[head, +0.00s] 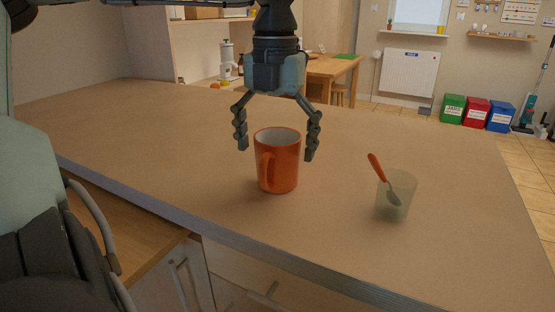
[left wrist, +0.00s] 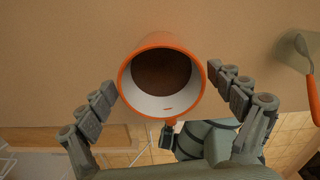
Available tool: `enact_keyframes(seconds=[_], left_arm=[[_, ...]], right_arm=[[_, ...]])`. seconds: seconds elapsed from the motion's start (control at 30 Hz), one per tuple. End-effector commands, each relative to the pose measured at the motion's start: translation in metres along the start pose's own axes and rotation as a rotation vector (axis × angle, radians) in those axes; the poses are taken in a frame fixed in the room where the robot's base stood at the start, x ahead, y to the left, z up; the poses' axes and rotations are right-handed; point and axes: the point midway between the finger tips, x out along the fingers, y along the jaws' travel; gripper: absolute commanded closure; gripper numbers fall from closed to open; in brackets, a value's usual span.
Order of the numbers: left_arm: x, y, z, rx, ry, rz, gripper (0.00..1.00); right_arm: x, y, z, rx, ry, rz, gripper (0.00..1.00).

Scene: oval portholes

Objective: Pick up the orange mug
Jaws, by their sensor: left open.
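The orange mug (head: 281,172) stands upright on the counter, its handle towards the front left in the head view. In the left wrist view the mug (left wrist: 160,42) shows from above, with a white inside wall and a brown bottom or content. My left gripper (head: 277,150) is open and points down, with one finger on each side of the mug in the head view. In the left wrist view the left gripper (left wrist: 161,80) also has its fingers spread either side of the rim, with gaps visible. My right gripper is not in view.
A translucent cup (head: 392,204) with an orange-handled spoon (head: 377,168) stands to the right of the mug. The counter (head: 180,140) is otherwise clear, with its front edge close below the mug. A wooden table (head: 330,68) and coloured bins (head: 476,112) are far behind.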

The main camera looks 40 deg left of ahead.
Motion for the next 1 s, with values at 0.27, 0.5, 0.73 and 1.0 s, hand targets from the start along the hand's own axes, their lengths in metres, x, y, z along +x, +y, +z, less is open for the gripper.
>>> enact_keyframes(seconds=[0.27,0.5,0.73,1.0], left_arm=[[0.039,-0.003,0.001,-0.001,0.003,-0.001,0.08],[0.045,-0.003,0.002,-0.002,-0.001,0.000,0.08],[0.045,-0.003,0.002,-0.002,-0.001,0.000,0.28],[0.044,-0.003,0.002,-0.002,0.000,0.000,0.61]], right_arm=[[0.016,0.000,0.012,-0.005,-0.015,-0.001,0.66],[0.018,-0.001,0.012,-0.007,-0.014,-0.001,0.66],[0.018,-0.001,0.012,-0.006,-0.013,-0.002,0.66],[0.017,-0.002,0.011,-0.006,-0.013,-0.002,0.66]])
